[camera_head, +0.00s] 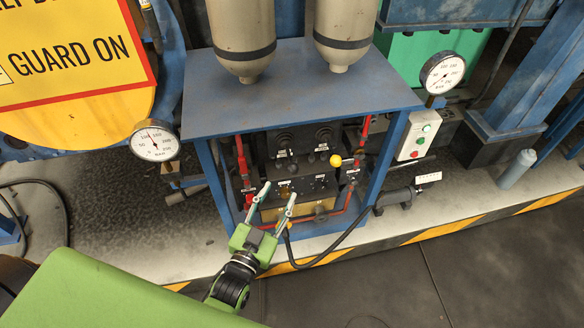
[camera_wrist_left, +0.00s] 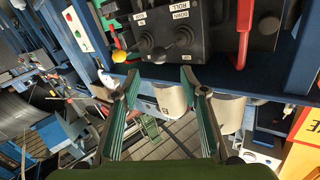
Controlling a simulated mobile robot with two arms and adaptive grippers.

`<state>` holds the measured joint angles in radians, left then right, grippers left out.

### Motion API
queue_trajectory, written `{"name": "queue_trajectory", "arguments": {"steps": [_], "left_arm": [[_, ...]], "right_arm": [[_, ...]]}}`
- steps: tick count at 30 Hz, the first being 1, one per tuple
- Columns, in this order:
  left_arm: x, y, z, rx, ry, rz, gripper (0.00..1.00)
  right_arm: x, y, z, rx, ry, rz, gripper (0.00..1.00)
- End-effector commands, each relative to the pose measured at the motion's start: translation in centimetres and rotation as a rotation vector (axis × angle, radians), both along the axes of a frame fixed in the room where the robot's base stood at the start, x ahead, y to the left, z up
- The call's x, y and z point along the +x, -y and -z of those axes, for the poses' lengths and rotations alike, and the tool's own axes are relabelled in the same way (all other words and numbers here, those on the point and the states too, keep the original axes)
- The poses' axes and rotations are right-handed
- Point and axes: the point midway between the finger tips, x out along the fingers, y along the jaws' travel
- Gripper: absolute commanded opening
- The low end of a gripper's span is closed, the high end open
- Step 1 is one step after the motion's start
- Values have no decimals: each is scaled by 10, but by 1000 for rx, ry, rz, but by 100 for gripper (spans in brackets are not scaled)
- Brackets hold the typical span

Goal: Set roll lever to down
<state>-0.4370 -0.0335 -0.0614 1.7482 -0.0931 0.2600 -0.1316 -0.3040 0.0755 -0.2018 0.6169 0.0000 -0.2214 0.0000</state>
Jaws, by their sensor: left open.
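A dark control panel (camera_head: 301,182) stands inside a blue frame, with small levers and white labels that are hard to read from the head. In the left wrist view the label "ROLL" with "DOWN" stands by a black-knobbed lever (camera_wrist_left: 186,37). A second black lever (camera_wrist_left: 147,43) sits left of it. My left gripper (camera_head: 279,190) is open and empty in front of the panel, and partly covers it. In the left wrist view its fingertips (camera_wrist_left: 158,76) appear just below the two levers, apart from them. My right gripper is not in view.
A yellow-knobbed lever (camera_head: 336,160) juts out right of the panel. Red pipes (camera_head: 243,163) flank the panel, and a blue shelf (camera_head: 290,90) overhangs it. A black hose (camera_head: 335,243) loops below. A button box (camera_head: 418,136) stands to the right. The floor in front is clear.

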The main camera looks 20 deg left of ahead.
Motion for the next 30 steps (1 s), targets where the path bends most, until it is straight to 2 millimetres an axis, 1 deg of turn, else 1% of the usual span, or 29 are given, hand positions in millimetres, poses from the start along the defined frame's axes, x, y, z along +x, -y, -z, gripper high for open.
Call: {"name": "queue_trajectory", "arguments": {"steps": [1,6,9,13,18,27,28,29,30], "left_arm": [[13,1,-2,-1,2,-1,40],[51,4,-2,-2,2,0,40],[70,5,-2,-2,0,0,40],[88,6,-1,-2,-1,1,40],[101,7,1,-2,-3,1,40],[103,7,1,-2,-3,1,40],[103,7,1,-2,-3,1,38],[103,7,1,-2,-3,1,30],[103,7,1,-2,-3,1,19]], "right_arm": [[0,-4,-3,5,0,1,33],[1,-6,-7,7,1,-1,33],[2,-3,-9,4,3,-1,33],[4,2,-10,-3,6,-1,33],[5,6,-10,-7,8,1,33],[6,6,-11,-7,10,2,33],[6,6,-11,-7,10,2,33],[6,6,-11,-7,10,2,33],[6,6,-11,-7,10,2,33]]}}
